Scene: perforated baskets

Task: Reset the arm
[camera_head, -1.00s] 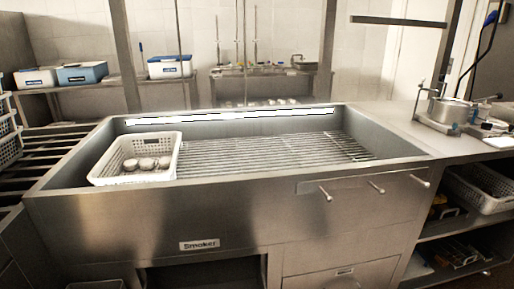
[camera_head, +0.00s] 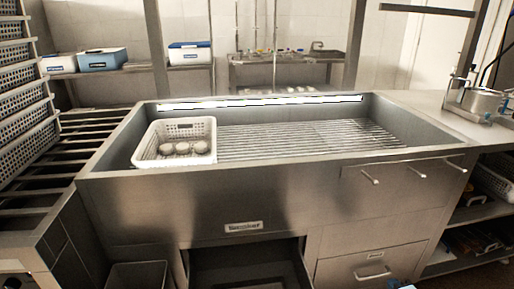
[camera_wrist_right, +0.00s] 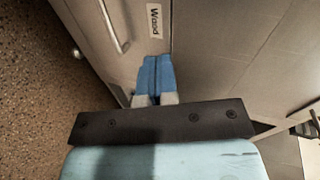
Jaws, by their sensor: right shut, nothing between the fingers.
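My right gripper (camera_wrist_right: 157,68) shows in the right wrist view with its blue fingers together and nothing between them. It is in front of a steel cabinet front (camera_wrist_right: 215,50) with a "Wood" label and a bar handle to its left. In the head view only a small light-blue tip of my right arm (camera_head: 402,285) shows at the bottom edge. My left gripper is in neither view.
A steel smoker basin (camera_head: 290,185) spans the middle of the head view. A white perforated basket (camera_head: 150,157) with several round items stands at its left end on a slatted grill (camera_head: 310,138). Stacked baskets (camera_head: 22,130) stand at the far left. A dark bin (camera_head: 137,275) is below.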

